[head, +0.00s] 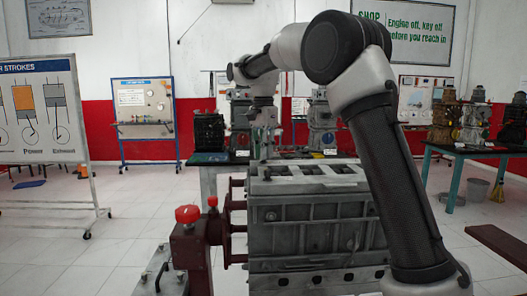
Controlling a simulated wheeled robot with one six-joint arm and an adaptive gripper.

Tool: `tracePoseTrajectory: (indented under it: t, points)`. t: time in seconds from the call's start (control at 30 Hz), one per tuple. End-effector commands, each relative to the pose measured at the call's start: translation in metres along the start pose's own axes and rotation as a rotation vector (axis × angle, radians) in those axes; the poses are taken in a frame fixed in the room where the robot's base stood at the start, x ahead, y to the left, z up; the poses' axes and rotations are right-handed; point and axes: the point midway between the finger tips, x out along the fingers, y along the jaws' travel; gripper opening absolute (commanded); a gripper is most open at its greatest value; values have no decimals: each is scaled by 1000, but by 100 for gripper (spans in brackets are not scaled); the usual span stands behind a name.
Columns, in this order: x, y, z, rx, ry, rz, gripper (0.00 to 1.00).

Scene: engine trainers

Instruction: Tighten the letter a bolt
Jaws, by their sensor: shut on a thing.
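A grey engine block (310,215) stands in front of me, with openings along its top face. My gripper (263,143) points down at the block's far left top edge, small in the head view. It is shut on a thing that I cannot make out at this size. I cannot tell whether that thing touches the block. No letter a can be read on the block, and I cannot pick out the lettered bolt.
A dark red stand (192,255) with red knobs holds the block at its left. A table (210,158) with engines stands behind it. A green table (460,150) with engines is at right. A wheeled board (42,115) stands at left. The floor between is clear.

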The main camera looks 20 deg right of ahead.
Motion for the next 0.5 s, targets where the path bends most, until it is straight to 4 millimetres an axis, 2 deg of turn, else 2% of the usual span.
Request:
tracePoseTrajectory:
  t: [0.2, 0.5]
  points:
    - [-2, -1, -1, 114, 3, -5, 0]
    - [-2, -1, -1, 183, 3, -6, 0]
